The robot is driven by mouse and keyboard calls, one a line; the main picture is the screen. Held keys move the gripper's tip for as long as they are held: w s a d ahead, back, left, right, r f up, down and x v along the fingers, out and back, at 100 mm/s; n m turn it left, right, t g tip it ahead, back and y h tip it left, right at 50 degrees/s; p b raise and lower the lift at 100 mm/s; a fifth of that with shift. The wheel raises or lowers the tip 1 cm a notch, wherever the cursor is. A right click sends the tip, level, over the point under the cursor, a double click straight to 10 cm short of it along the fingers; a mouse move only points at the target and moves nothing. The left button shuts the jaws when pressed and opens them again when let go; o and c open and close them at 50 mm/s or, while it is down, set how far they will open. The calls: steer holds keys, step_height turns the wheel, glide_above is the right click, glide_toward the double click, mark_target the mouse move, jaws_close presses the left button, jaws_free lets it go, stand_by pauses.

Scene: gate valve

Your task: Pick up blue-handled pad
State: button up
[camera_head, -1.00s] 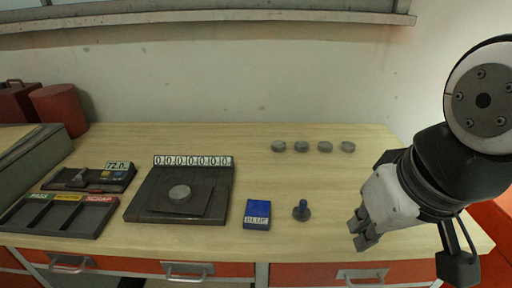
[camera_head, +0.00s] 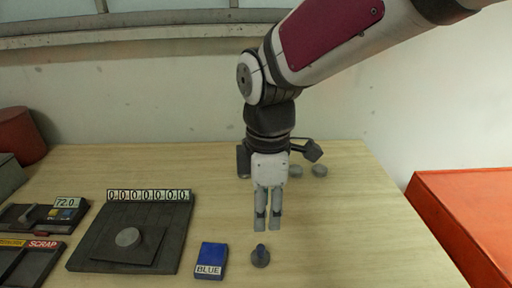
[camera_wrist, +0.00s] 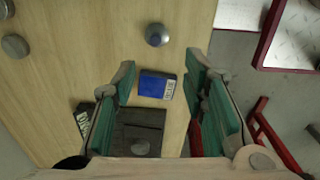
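The blue-handled pad (camera_head: 260,257) stands upright on the table, a round grey base with a small blue handle. In the wrist view the pad (camera_wrist: 158,35) is above the space between the fingers, seen from the top. My gripper (camera_head: 268,228) points down and hangs above and seemingly behind the pad, apart from it. In the wrist view my gripper (camera_wrist: 160,75) has its green-padded fingers spread wide with nothing held between them. The flat blue box labelled BLUE (camera_head: 211,258) lies just left of the pad; it also shows in the wrist view (camera_wrist: 156,86).
A dark platform with a grey disc (camera_head: 90,246) and a number strip (camera_head: 148,195) is left of the box. A SCRAP tray (camera_head: 30,262) and a 72.0 device (camera_head: 50,216) are farther left. Grey discs (camera_head: 320,170) lie behind my gripper. An orange cabinet (camera_head: 470,215) stands right.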

steer(key=w+n, duration=0.1)
glide_above(261, 247)
steer(key=shift+n, duration=0.3)
step_height(261, 247, down, 9)
steer(key=shift+w+f, duration=0.1)
steer(key=shift+f, duration=2.7)
jaws_close()
